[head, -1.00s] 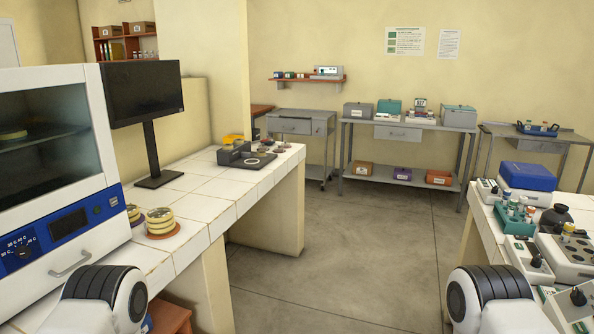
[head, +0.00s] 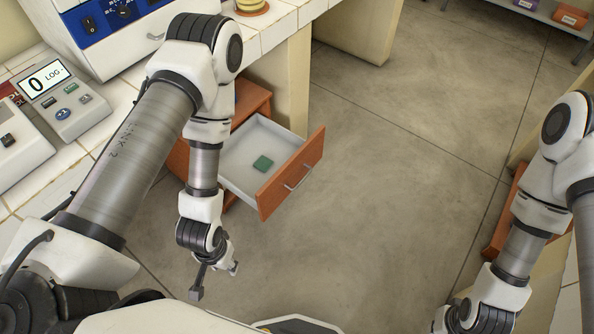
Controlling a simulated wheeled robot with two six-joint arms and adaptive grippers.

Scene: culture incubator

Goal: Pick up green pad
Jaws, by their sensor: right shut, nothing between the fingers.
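The green pad (head: 263,163) is a small flat square lying on the floor of an open drawer (head: 236,185) with a white inside and an orange-brown front. Nothing holds the pad. My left arm comes down in front of the cabinet, and my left gripper (head: 216,281) hangs below and left of the drawer in the picture, its fingertips apart and empty. My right gripper (head: 445,318) is low at the bottom right, largely cut off by the picture edge, far from the pad. It is shut with nothing in it.
A scale (head: 60,97) and the incubator (head: 104,26) stand on the bench. Open grey floor (head: 390,170) lies right of the drawer. Another orange-brown piece (head: 500,235) shows behind my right arm.

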